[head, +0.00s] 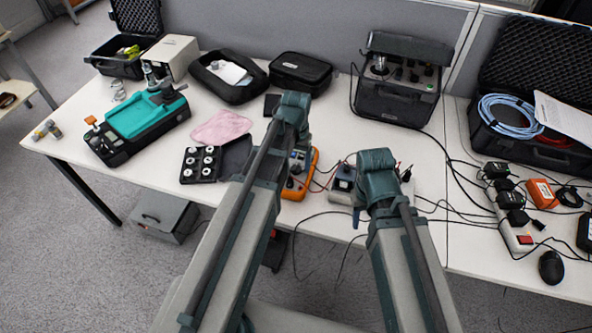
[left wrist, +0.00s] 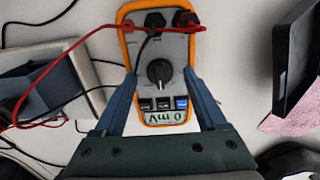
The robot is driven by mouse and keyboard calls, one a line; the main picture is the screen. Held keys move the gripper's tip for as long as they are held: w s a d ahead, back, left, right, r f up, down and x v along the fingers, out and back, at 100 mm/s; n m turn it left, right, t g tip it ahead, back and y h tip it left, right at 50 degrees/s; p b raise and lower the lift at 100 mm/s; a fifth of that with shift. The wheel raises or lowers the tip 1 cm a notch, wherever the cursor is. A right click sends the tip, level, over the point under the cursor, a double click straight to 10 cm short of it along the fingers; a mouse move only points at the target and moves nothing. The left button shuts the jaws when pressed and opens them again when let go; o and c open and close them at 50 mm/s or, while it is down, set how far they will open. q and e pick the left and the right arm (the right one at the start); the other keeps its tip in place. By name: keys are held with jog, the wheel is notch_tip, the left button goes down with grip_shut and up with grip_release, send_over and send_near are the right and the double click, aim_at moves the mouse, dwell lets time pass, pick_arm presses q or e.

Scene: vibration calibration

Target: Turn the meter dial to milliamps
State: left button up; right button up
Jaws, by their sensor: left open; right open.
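The multimeter (head: 312,161) has an orange rim and stands on the white table, partly hidden by my left arm. In the left wrist view the meter (left wrist: 129,48) shows a grey face, a black dial (left wrist: 159,73) and a display (left wrist: 167,117) reading 0 mV, seen upside down. My left gripper (left wrist: 161,76) is open, its fingers on either side of the dial; I cannot tell if they touch the meter. It also shows in the head view (head: 298,157). My right gripper (head: 358,208) is open near the table's front edge, right of the meter; its fingertips are partly hidden.
Red and black leads run from the meter towards a grey device (head: 344,178) beside it. A case of small weights (head: 200,164) and a pink cloth (head: 221,127) lie to the left. A power strip (head: 514,225) and cables lie to the right.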

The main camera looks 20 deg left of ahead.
pick_arm(q)
jog(key=shift+f, duration=0.25)
pick_arm(e)
jog(key=shift+f, duration=0.2)
pick_arm(q)
grip_shut()
jog(key=m, duration=0.4)
jog(key=shift+m, duration=1.8)
